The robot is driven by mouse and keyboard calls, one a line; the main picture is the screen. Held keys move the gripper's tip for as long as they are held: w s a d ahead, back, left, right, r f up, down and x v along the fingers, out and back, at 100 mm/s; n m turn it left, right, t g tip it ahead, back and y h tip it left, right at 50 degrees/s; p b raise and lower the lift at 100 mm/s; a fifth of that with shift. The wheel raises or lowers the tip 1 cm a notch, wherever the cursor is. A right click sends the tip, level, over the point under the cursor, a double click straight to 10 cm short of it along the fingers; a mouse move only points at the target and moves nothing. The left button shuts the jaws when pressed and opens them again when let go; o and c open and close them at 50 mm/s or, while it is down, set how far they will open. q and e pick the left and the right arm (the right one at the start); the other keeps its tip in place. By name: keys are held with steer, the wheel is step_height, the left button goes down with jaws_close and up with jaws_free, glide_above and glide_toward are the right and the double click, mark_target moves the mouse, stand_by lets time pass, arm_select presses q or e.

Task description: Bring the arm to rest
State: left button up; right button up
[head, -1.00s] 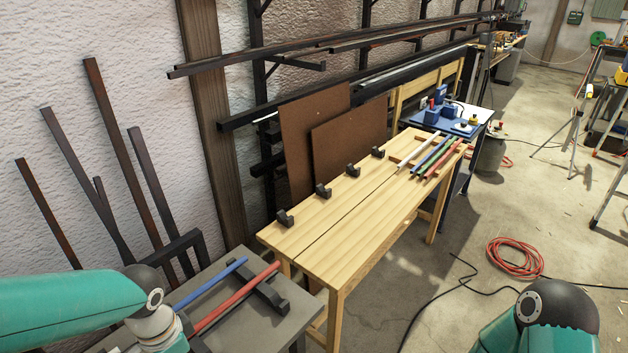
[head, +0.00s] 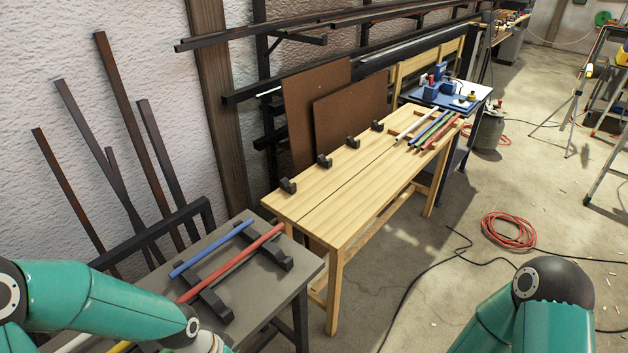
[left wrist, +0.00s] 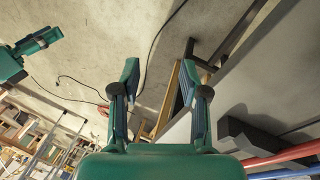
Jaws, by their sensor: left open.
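My left arm comes in from the left in the head view, and its gripper is cut off at the bottom edge there. In the left wrist view my left gripper (left wrist: 160,95) has its two green fingers spread with nothing between them. Beyond the fingers are the concrete floor and the edge of the grey table. A blue lath (head: 211,248) and a red lath (head: 232,262) lie on black rests on the grey table (head: 262,303). The red lath also shows in the left wrist view (left wrist: 285,154). My right arm is at the bottom right of the head view; its gripper is not visible.
A wooden bench (head: 345,205) carries several black blocks along its back and coloured laths at its far end. Dark bars lean on the left wall. A red cable coil (head: 508,231) and a black cable lie on the floor.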

arm_select(q)
steer(key=s+d+f+n, duration=0.2)
steer(key=s+f+n, duration=0.1)
steer(key=f, duration=0.3)
steer(key=s+d+f+n+h, duration=0.1)
steer(key=s+d+f+n, duration=0.1)
steer(key=f, duration=0.4)
steer(key=shift+s+n+t, duration=0.4)
steer(key=shift+s+n, duration=0.5)
steer(key=shift+s, duration=0.05)
